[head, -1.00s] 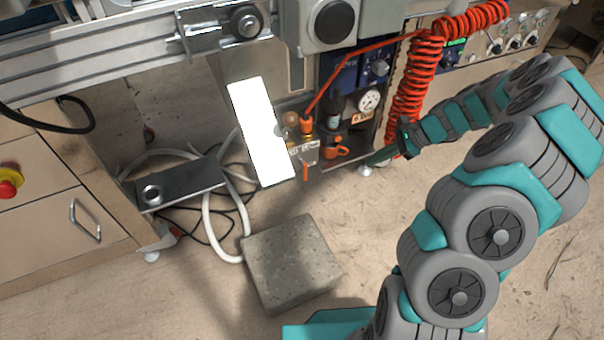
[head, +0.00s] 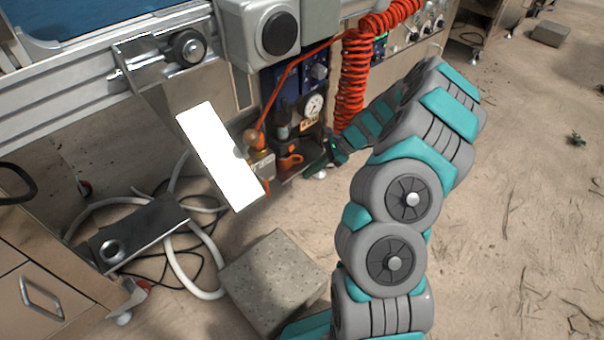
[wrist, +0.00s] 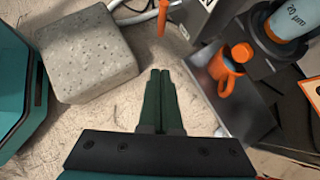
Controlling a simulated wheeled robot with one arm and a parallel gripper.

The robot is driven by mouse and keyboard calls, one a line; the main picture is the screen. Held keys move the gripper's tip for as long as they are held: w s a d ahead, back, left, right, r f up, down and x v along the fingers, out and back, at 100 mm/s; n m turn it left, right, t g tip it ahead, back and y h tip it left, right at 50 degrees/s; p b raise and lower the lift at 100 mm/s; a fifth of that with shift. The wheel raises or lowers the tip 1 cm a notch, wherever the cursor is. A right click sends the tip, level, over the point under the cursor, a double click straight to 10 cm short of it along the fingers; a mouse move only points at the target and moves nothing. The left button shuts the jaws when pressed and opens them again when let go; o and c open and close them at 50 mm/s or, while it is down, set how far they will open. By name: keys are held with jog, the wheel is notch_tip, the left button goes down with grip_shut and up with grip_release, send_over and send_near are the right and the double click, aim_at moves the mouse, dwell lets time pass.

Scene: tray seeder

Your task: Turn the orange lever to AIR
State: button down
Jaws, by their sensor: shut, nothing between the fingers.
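A small orange lever (head: 266,187) hangs down below a pale lettered plate (head: 263,166) on the fittings beneath the machine. The lever's lower end also shows at the top of the wrist view (wrist: 162,18). The lettering is too small to read, so I cannot tell which position it points to. My gripper (head: 312,168) is to the right of the lever and apart from it. In the wrist view its dark green fingers (wrist: 160,74) are together and empty, pointing up the picture, with the lever beyond their tips.
An orange looped part (head: 290,160) sits right of the lever, under a filter bowl. A bright white panel (head: 220,155) stands just left. A concrete block (head: 275,280) lies on the floor below. A pressure gauge (head: 314,106) and red coiled hose (head: 354,80) are above my gripper.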

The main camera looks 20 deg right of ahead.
jog(key=w+a+f+b, duration=0.1)
jog(key=a+f, duration=0.4)
jog(key=a, duration=0.4)
jog(key=shift+w+a+f, duration=0.25)
jog(key=shift+w+a, duration=0.05)
jog(key=shift+w, duration=0.1)
